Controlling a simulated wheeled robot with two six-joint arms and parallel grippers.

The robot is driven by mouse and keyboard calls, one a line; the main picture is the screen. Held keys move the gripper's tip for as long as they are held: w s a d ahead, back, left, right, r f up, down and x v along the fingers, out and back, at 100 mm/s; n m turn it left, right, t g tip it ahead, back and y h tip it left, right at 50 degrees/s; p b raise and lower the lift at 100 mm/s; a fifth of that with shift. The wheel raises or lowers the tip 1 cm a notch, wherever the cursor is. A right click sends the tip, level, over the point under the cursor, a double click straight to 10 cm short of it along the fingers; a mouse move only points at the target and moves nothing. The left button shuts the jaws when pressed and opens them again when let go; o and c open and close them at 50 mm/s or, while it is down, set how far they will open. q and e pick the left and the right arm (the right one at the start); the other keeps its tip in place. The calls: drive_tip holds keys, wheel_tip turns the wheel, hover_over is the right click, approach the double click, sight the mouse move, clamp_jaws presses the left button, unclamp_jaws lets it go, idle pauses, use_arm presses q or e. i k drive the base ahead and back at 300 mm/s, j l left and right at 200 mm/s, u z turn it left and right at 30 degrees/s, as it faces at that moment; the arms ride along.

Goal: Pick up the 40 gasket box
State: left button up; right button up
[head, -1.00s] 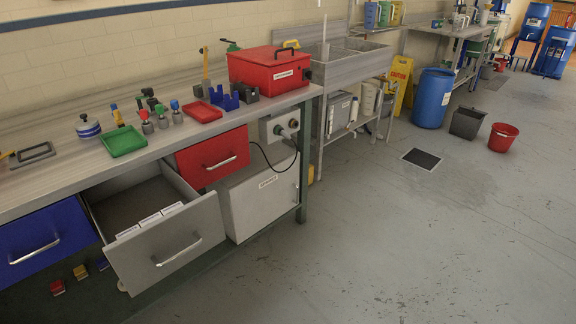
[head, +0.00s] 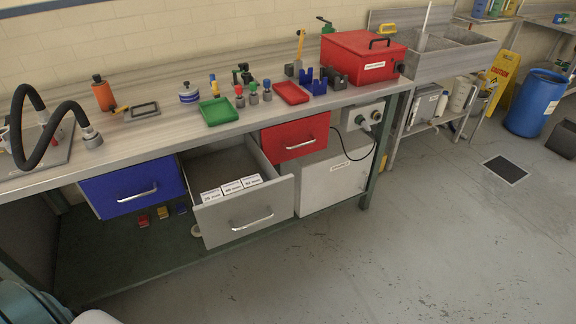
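Three small white labelled boxes stand in a row inside the front of an open grey drawer (head: 238,211). The middle box (head: 233,187) carries a label that seems to read 40. The left box (head: 212,195) and the right box (head: 252,181) carry other numbers, too small to read surely. The boxes sit side by side, close together, and their tops show above the drawer front. The rest of the drawer is bare. Neither of my grippers is in view.
Above the drawer, the workbench holds a green tray (head: 218,111), a red tray (head: 291,93), a red case (head: 361,58) and a black hose (head: 40,150). A blue drawer (head: 133,187) and a red drawer (head: 296,138) flank it, both shut. The floor in front is clear.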

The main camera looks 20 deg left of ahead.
sight(234, 186)
drive_tip(key=u, duration=1.15)
